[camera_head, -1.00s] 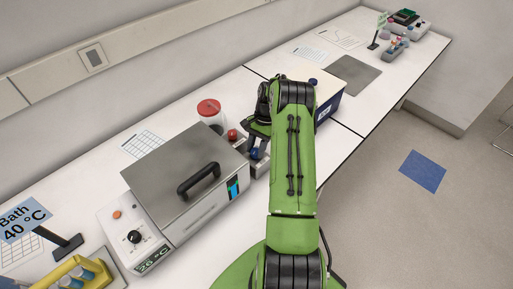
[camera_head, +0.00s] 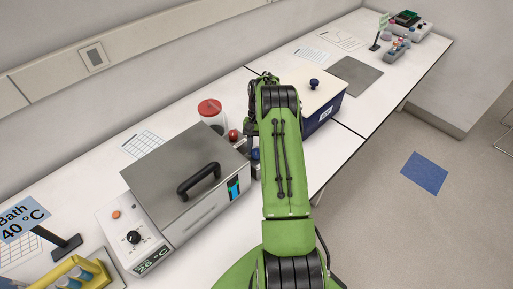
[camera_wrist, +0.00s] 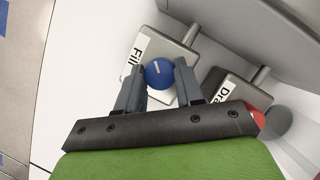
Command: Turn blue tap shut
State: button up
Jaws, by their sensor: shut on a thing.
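The blue tap (camera_wrist: 159,74) is a round knob with a white line, on a grey block (camera_wrist: 172,48) labelled "Fill". In the wrist view my gripper (camera_wrist: 159,69) has one finger on each side of the knob and is shut on it. The knob's white line points up the picture, tilted slightly left. In the head view the blue tap (camera_head: 255,154) shows only in part beside my green arm, which hides most of my gripper.
A red tap (camera_wrist: 257,115) sits on a neighbouring block whose label begins "Dra"; my gripper partly covers it. The lidded water bath (camera_head: 170,165), reading 26 °C, stands left of the taps. A red-capped jar (camera_head: 210,109) is behind them, and a blue box (camera_head: 325,115) stands right.

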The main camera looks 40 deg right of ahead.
jog(key=o, duration=1)
jog(key=shift+o, duration=0.2)
jog(key=p+v, duration=0.2)
jog(key=v, duration=1)
jog(key=shift+p, duration=0.3)
